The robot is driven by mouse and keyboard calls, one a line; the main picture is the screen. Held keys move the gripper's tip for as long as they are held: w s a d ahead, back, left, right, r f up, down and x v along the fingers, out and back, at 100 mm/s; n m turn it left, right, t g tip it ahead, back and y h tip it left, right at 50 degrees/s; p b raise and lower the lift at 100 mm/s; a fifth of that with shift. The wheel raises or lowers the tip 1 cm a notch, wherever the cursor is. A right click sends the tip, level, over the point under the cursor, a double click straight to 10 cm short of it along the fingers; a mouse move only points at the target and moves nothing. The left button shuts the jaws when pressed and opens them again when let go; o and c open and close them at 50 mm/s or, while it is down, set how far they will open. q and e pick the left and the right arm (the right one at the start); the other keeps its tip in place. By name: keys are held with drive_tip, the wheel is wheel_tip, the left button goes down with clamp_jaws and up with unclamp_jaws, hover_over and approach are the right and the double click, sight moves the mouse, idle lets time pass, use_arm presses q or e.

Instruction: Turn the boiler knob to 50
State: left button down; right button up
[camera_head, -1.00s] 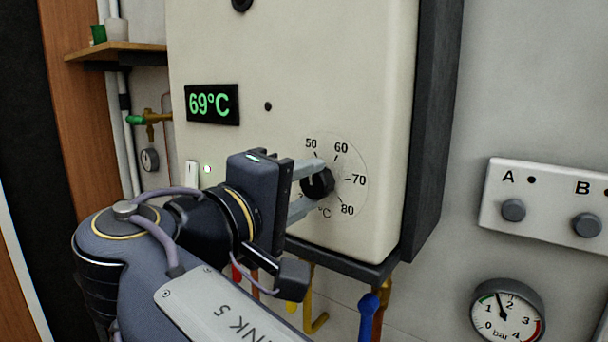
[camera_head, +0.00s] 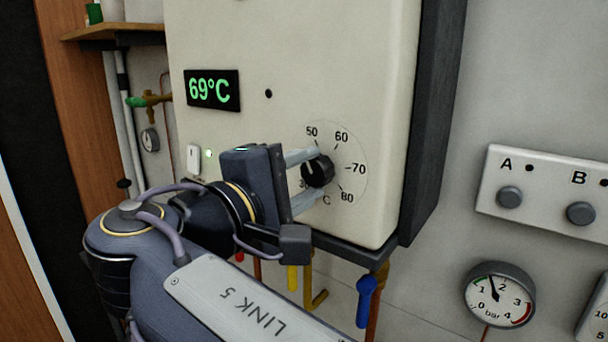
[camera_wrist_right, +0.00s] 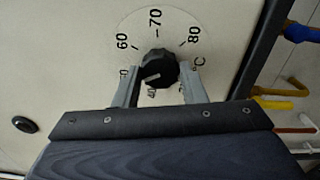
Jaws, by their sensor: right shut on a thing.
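The boiler knob (camera_head: 318,171) is a black ribbed dial on the cream boiler front, within a round printed scale marked 50, 60, 70 and 80, with lower numbers partly hidden. My right gripper (camera_head: 318,172) comes from the left and is shut on the knob, one finger above and one below. In the right wrist view the knob (camera_wrist_right: 159,68) sits between the two grey fingertips. Its white pointer line points left and slightly down, seemingly between 40 and the partly hidden 50. The green display (camera_head: 211,90) reads 69°C. My left gripper is not in view.
A panel with knobs A and B (camera_head: 545,190) and a pressure gauge (camera_head: 499,295) are on the wall at right. Pipes and a blue valve handle (camera_head: 366,300) hang below the boiler. A wooden shelf (camera_head: 112,31) is at upper left.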

drive_tip(key=o, duration=1)
drive_tip(key=b+v, duration=0.1)
drive_tip(key=v, duration=0.6)
drive_tip(key=shift+s+a, duration=0.25)
drive_tip(key=shift+s, duration=0.05)
